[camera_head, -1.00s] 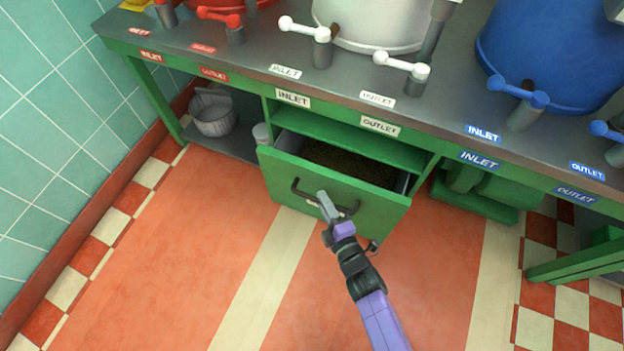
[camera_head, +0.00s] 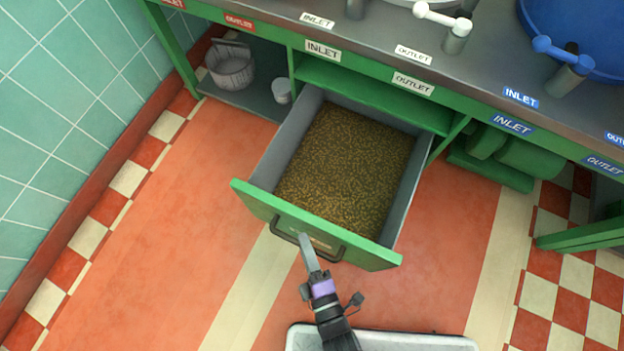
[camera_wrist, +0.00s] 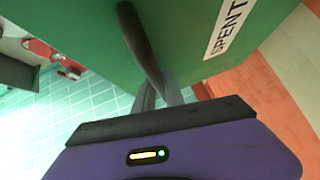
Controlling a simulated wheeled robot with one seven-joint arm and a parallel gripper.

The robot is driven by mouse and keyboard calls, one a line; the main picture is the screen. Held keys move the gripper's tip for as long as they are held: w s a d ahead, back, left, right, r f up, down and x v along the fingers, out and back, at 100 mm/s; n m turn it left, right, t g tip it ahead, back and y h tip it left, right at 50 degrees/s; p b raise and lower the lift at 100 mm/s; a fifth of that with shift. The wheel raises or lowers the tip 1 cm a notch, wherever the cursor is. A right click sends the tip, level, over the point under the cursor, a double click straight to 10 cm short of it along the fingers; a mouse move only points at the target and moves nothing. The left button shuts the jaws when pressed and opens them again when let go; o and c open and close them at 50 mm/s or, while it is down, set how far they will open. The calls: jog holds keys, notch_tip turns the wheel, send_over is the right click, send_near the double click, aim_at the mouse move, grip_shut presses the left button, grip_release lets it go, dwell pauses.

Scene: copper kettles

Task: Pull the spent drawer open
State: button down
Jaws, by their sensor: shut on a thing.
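The spent drawer (camera_head: 318,239) is a green-fronted drawer with grey sides, pulled well out from under the bench. It holds brown grain-like material (camera_head: 348,165). Its dark bar handle (camera_head: 338,254) runs across the front. My gripper (camera_head: 304,243) is shut on the left part of this handle. In the wrist view the handle (camera_wrist: 138,40) passes down between my fingers (camera_wrist: 160,93), beside a label reading SPENT (camera_wrist: 229,24) on the green front. The exact finger contact is partly hidden in the head view.
A grey bucket (camera_head: 231,66) and a small pale container (camera_head: 282,91) stand on the low shelf left of the drawer. Green equipment (camera_head: 500,155) is to the right. The orange floor (camera_head: 180,240) beside the drawer is clear. A blue kettle (camera_head: 590,35) stands on the bench.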

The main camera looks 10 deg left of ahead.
jog(key=shift+s+a, duration=0.1)
jog(key=shift+s, duration=0.25)
jog(key=c, duration=1.4)
grip_release()
jog(key=p+v, duration=0.2)
jog(key=v, duration=0.5)
jog(key=shift+s, duration=0.35)
jog(key=shift+r, duration=0.1)
